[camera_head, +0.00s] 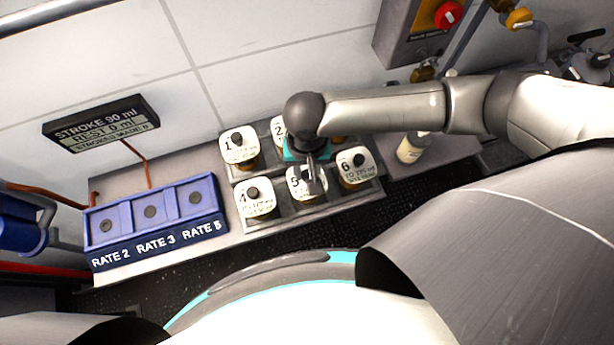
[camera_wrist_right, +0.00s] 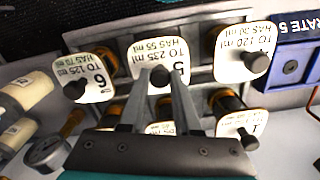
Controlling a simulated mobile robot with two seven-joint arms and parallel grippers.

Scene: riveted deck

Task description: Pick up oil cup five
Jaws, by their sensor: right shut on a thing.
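Oil cup five (camera_head: 299,183) sits in the front row of the grey rack, between cup four (camera_head: 256,199) and cup six (camera_head: 354,166). It has a white label lid marked 5 and a dark knob. My right gripper (camera_head: 313,184) comes down over it, its fingers shut on the knob. In the right wrist view the fingertips (camera_wrist_right: 161,84) meet at the knob of cup five (camera_wrist_right: 171,62), whose label reads "TO 235 ml, HAS 55 ml". The cup still appears to be in its rack slot. My left gripper is not in view.
A blue three-bay box (camera_head: 150,236) marked RATE 2, 3, 5 is at left. A display (camera_head: 102,123) reads "STROKE 90 ml". A pale bottle (camera_head: 411,148) stands right of the rack.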

